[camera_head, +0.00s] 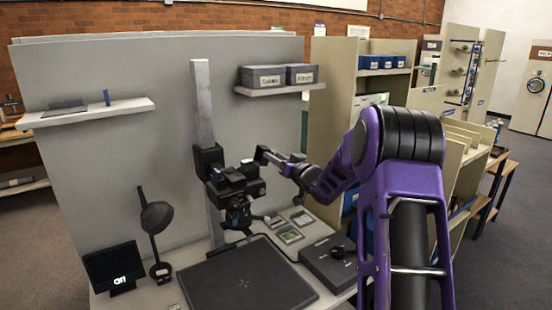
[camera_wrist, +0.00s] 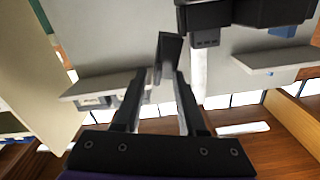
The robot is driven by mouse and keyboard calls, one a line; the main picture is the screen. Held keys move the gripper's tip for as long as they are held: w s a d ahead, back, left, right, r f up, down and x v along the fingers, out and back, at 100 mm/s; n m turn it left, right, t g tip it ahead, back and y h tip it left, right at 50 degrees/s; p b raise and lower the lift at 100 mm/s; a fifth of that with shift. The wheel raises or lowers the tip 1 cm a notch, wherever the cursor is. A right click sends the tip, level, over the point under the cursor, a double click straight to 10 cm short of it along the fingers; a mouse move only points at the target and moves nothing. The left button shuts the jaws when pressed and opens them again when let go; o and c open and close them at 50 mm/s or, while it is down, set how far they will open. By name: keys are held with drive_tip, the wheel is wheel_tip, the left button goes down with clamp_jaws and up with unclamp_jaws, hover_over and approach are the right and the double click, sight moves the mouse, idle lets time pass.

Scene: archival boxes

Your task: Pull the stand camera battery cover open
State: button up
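The stand camera (camera_head: 236,182) is black and mounted on the pale upright column. In the wrist view its dark body (camera_wrist: 245,14) fills the top right, seen upside down. My gripper (camera_head: 264,154) is just above and right of the camera in the head view. In the wrist view my gripper's fingers (camera_wrist: 164,78) reach up from the bottom and converge beside the camera body. A dark slanted flap-like piece (camera_wrist: 169,48) shows at the fingertips. I cannot tell whether it is the battery cover or whether the fingers grip it.
Below the camera lies a dark baseboard (camera_head: 245,282). A dark grey box (camera_head: 328,265) lies to its right, a lamp (camera_head: 155,217) and a small screen (camera_head: 113,268) to its left. The grey panel behind carries a left shelf (camera_head: 85,114) and a right shelf (camera_head: 280,90) with two boxes.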

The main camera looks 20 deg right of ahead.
drive_tip(key=b+v, duration=0.1)
drive_tip(key=v, duration=1.6)
drive_tip(key=shift+s, duration=0.2)
drive_tip(key=shift+r, duration=0.1)
